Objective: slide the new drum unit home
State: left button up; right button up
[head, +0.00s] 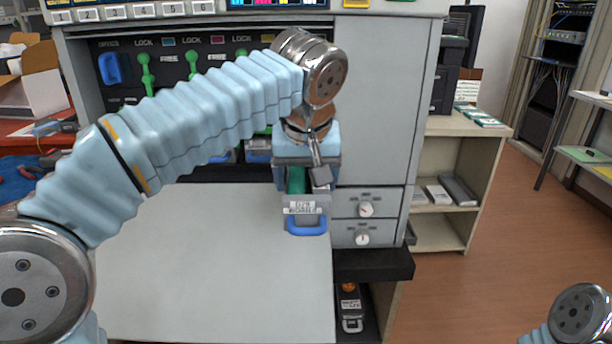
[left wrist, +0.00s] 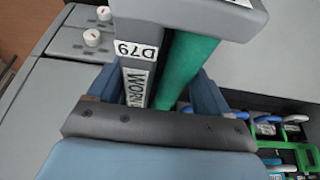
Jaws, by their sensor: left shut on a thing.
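My left gripper (head: 307,160) is shut on a grey drum unit (head: 304,208) with a green drum, a blue handle and a label that seems to read D79 WORN. It is held up in front of the machine's open front, near the right side of the bay. In the left wrist view the unit (left wrist: 137,85) sits between the blue fingers (left wrist: 155,100), its green drum (left wrist: 188,65) beside the label. The grey machine (head: 375,100) has green lock levers (head: 146,75) and a blue lever (head: 113,68). My right gripper is out of view.
A pale flat panel (head: 215,265) spreads below the machine. Another dark unit (head: 350,305) with a label, orange part and pale handle lies low in a recess at right. Two dial drawers (head: 366,209) are beside the held unit. A shelf (head: 450,170) stands farther right.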

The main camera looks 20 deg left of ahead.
aim_at(307, 185)
pick_arm(q)
jog(key=o, duration=1.7)
jog(key=shift+c, duration=0.2)
jog(key=shift+f, duration=0.1)
jog(key=shift+s, duration=0.1)
jog(key=shift+s+d+b, duration=0.3)
jog(key=shift+s, duration=0.65)
jog(key=shift+s+d+b, duration=0.25)
jog(key=shift+s+b, duration=0.05)
jog(key=shift+s, duration=0.6)
jog(key=shift+s+p+v, duration=0.2)
jog(key=shift+p+v, duration=0.1)
jog(key=shift+v, duration=1.7)
jog(key=shift+s+p+v, duration=0.2)
jog(key=shift+p+v, duration=0.1)
jog(key=shift+v, duration=1.75)
jog(key=shift+d+f, duration=0.15)
jog(key=shift+f, duration=0.05)
jog(key=shift+c, duration=0.3)
